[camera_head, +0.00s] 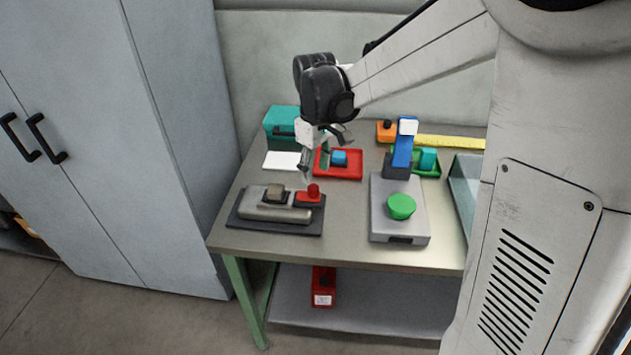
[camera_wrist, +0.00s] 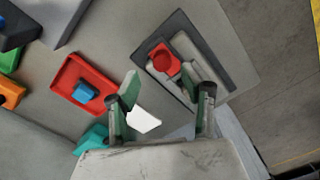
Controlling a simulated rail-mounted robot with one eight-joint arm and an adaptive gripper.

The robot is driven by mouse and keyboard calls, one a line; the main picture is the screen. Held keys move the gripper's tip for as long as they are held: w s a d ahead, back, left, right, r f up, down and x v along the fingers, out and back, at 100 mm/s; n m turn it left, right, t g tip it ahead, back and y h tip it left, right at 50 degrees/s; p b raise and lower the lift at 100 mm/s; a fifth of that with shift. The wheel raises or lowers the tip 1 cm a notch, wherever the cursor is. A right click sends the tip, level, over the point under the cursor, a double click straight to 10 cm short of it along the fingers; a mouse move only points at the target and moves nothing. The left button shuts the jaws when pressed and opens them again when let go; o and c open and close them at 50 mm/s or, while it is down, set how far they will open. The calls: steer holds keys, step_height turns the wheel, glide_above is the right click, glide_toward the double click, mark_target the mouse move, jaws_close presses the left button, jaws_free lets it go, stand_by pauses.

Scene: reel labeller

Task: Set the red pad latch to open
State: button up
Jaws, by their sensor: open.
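A red block with a round red knob (camera_head: 313,192) sits at the right end of a grey device (camera_head: 275,210) on a dark base plate, at the left front of the table. It appears to be the red pad latch. In the wrist view the red knob (camera_wrist: 163,60) shows ahead of the fingers, and the grey body beside it is partly hidden by the right finger. My gripper (camera_head: 324,152) is above the table, behind the red knob and apart from it. In the wrist view my gripper (camera_wrist: 167,92) is open and empty, fingers spread wide.
A red tray (camera_head: 357,176) with a blue cube (camera_head: 339,157) lies behind the latch. A white card (camera_head: 281,160) and a teal box (camera_head: 281,120) stand at the back left. A grey device with a green button (camera_head: 401,206) stands to the right. Table between is bare.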

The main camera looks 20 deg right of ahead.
mark_target(316, 188)
step_height(316, 188, up, 6)
stand_by(0.4)
steer(key=shift+r, duration=0.1)
steer(key=s+d+r+m+t, duration=0.1)
steer(key=s+m+t, duration=0.5)
steer(key=s, duration=1.6)
steer(key=shift+s+d+r+m+t, duration=0.2)
steer(key=shift+s+r+m+t, duration=0.15)
steer(key=shift+t, duration=0.25)
